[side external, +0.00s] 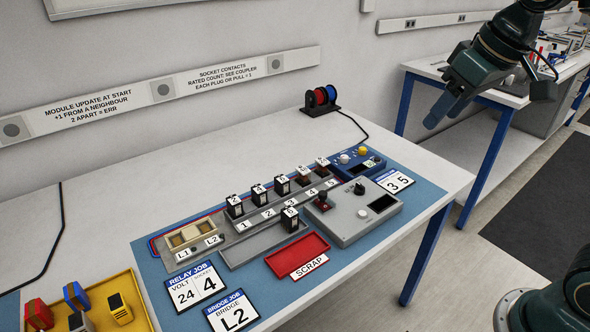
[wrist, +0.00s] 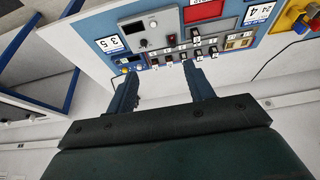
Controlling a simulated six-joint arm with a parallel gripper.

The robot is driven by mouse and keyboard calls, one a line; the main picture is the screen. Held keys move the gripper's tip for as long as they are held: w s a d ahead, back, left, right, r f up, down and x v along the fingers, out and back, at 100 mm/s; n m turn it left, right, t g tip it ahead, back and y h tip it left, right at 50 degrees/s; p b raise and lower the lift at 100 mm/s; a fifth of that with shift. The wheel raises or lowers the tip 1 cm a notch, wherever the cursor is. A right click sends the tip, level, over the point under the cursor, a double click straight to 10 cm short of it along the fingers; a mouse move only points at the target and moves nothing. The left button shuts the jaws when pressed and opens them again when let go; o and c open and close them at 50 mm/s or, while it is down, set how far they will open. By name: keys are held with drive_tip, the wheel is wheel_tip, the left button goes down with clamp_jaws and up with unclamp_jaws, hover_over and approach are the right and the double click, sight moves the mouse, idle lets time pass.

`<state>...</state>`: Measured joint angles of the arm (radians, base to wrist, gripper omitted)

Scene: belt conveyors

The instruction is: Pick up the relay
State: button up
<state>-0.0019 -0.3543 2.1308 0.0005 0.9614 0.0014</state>
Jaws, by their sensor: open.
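Several small relays stand in a row on the grey socket strip (side external: 262,216), including black ones at the left (side external: 235,207), centre-left (side external: 260,194) and centre (side external: 282,186). Darker reddish pieces (side external: 303,177) stand at its right end. Another black relay (side external: 290,220) stands upright in the grey tray (side external: 250,250) in front. A relay job card (side external: 196,287) reads 24 volt and 4. My gripper (side external: 444,108) is open and empty, high in the air right of the panel. In the wrist view my gripper (wrist: 163,82) has its fingers apart, with the row of relays small and distant beyond them.
A red scrap tray (side external: 296,254) and a grey box with a lever (side external: 352,213) lie beside the grey tray. A yellow bin (side external: 125,290) stands at left. The white table's back is mostly clear.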

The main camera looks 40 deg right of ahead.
drive_tip(key=w, duration=1.1)
drive_tip(key=g, duration=0.3)
hover_over(303, 169)
drive_tip(key=s, duration=0.1)
wheel_tip(303, 169, down, 20)
drive_tip(key=shift+s+r, duration=0.15)
drive_tip(key=shift+w+f, duration=0.15)
drive_tip(key=shift+f, duration=1.25)
drive_tip(key=shift+w+f, duration=0.15)
drive_tip(key=shift+f, duration=1.3)
drive_tip(key=shift+w+f, duration=0.15)
drive_tip(key=shift+f, duration=1.25)
drive_tip(key=shift+f, duration=0.15)
drive_tip(key=shift+w+f, duration=0.15)
drive_tip(key=shift+f, duration=2.3)
